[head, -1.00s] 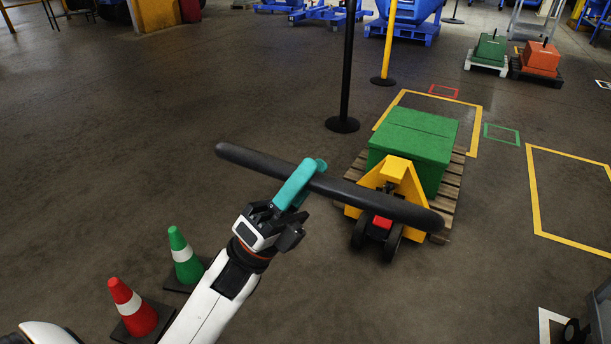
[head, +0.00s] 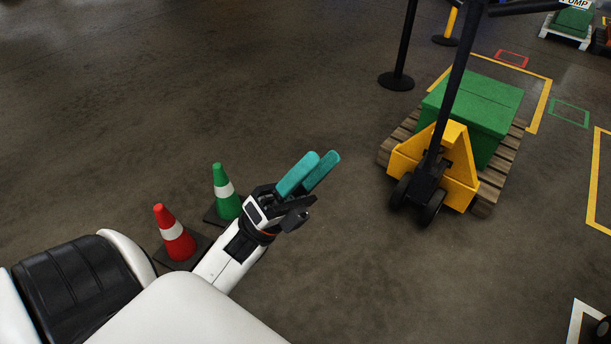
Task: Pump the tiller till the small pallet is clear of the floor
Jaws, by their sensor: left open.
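The small wooden pallet (head: 400,147) carries a green box (head: 480,100). A yellow pallet truck (head: 458,160) stands at its near end, wheels on the floor. I cannot tell whether the pallet touches the floor. The black tiller (head: 455,90) rises steeply from the truck, and its crossbar (head: 527,7) is partly cut off at the top edge. My left gripper (head: 322,158), with teal fingers, is open and empty. It is left of the truck, apart from the tiller. My right gripper is not in view.
A green cone (head: 224,192) and a red cone (head: 174,237) stand beside my left forearm. A black post (head: 403,50) stands behind the pallet. Yellow floor lines (head: 540,105) run around the pallet's far side. A partly cut-off sign reading "UMP" (head: 575,3) shows top right.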

